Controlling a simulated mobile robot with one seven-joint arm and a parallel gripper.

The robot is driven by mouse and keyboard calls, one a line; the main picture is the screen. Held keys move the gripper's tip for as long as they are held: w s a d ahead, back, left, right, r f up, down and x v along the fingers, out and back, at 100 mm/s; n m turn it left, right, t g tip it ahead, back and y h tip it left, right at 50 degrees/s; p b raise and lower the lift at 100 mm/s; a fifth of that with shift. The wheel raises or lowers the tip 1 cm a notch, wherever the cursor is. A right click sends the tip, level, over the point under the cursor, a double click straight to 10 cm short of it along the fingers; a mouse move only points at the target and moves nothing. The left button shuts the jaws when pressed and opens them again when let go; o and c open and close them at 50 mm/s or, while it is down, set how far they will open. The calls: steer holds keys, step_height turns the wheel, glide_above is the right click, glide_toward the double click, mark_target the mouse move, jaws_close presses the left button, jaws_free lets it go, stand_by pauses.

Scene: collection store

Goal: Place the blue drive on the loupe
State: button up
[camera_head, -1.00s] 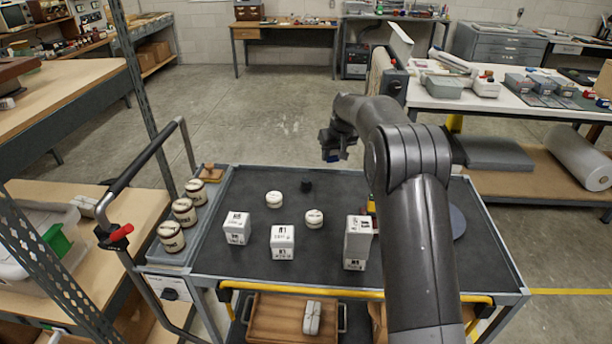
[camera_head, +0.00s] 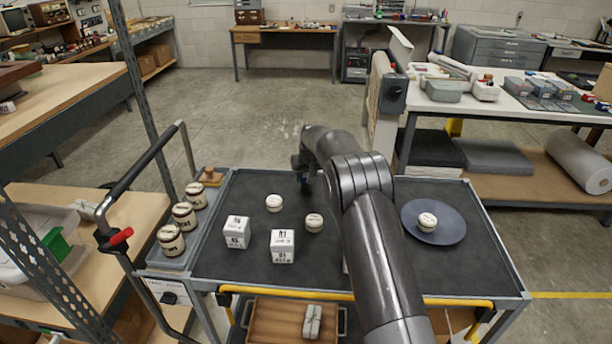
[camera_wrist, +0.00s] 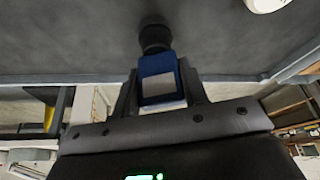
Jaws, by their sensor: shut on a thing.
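The blue drive (camera_wrist: 158,68), with a pale label, sits between the two fingers of my gripper (camera_wrist: 160,92) in the wrist view. My gripper is shut on it. The black loupe (camera_wrist: 154,36) stands on the dark cart top just beyond the drive, and the drive overlaps part of it. I cannot tell whether they touch. In the head view my gripper (camera_head: 305,178) is at the far middle of the cart, at the loupe's place. There my arm hides the drive, and the loupe cannot be made out clearly.
White labelled cubes (camera_head: 237,231) and round white-lidded jars (camera_head: 274,202) stand on the cart top (camera_head: 215,262), left of my arm. A blue plate (camera_head: 446,238) with a jar on it is at the right. A side tray (camera_head: 172,257) holds several jars.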

steer(key=o, duration=1)
steer(key=shift+f, duration=0.1)
steer(key=shift+c, duration=0.2)
steer(key=s+d+r, duration=0.3)
steer(key=s+r, duration=0.2)
steer(key=r, duration=0.3)
steer(key=s+d+r+m, duration=0.1)
steer(key=s+d+r, duration=0.35)
steer(key=r, duration=0.25)
steer(key=s+d+r, duration=0.2)
steer(key=s+r, duration=0.3)
steer(key=r, duration=0.3)
steer(key=s+d+r+m, duration=0.1)
steer(key=s+d+r, duration=0.15)
steer(key=s, duration=0.35)
steer(key=s+d+r, duration=0.2)
steer(key=s+d, duration=0.2)
steer(key=s, duration=0.3)
steer(key=s+d+f+m, duration=0.1)
steer(key=s+d+f, duration=0.1)
steer(key=s, duration=0.7)
steer(key=s+d+f+t+h, duration=0.1)
steer(key=s+d, duration=0.1)
steer(key=s, duration=0.7)
steer(key=s+d+f+m, duration=0.1)
steer(key=s+d+f, duration=0.1)
steer(key=s, duration=0.7)
steer(key=shift+s+d+f+m+h, duration=0.3)
steer(key=shift+d+h, duration=0.1)
steer(key=shift+d, duration=0.1)
